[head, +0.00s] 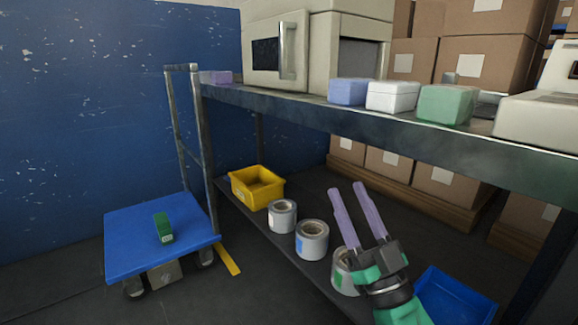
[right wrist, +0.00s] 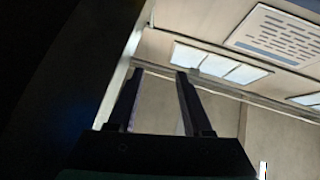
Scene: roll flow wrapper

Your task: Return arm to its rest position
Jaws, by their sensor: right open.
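My right gripper (head: 357,216) is in the lower right of the head view, in front of the bench's lower shelf. Its two long purple-grey fingers point up and stand apart, with nothing between them. In the right wrist view the dark fingers (right wrist: 157,80) are also apart and empty, pointing up at the ceiling (right wrist: 205,42). My left gripper is in neither view.
Above is the bench top's edge (head: 300,114), with coloured boxes (head: 445,104). A blue cart (head: 130,235) carries a green block (head: 163,228).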

